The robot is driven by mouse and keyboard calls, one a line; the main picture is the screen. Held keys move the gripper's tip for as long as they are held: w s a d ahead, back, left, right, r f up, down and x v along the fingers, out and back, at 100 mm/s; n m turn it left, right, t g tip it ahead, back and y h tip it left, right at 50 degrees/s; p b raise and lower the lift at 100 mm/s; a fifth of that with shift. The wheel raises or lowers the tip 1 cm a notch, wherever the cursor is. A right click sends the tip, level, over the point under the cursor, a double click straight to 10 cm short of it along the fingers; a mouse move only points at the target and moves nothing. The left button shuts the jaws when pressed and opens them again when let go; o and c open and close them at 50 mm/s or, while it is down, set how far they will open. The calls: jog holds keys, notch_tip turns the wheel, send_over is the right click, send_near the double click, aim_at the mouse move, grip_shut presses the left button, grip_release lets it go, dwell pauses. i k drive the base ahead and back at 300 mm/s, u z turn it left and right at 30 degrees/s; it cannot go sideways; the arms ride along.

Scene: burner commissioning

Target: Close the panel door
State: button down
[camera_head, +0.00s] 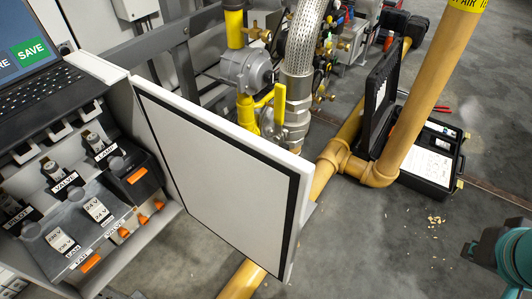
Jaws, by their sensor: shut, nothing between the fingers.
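The panel door (215,170) is a white sheet with a black seal line around its inner face. It stands open, swung out to the right from the grey cabinet (122,105) on the left, with its inner face toward me. The cabinet's open front shows labelled connectors (98,210) in grey and black housings, with orange parts. A teal and dark part of my arm (512,255) shows at the lower right edge, apart from the door. My gripper is not in view.
A laptop (40,75) sits on top of the cabinet. Yellow gas pipes (415,90), a braided hose (303,40) and a yellow valve handle (275,105) stand behind the door. An open black case (435,160) lies at the right. The floor (385,250) at the lower right is mostly clear.

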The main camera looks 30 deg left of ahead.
aim_at(253, 193)
jog(key=i, duration=1.55)
jog(key=u, duration=2.65)
jog(key=k, duration=1)
jog(key=u, duration=1.45)
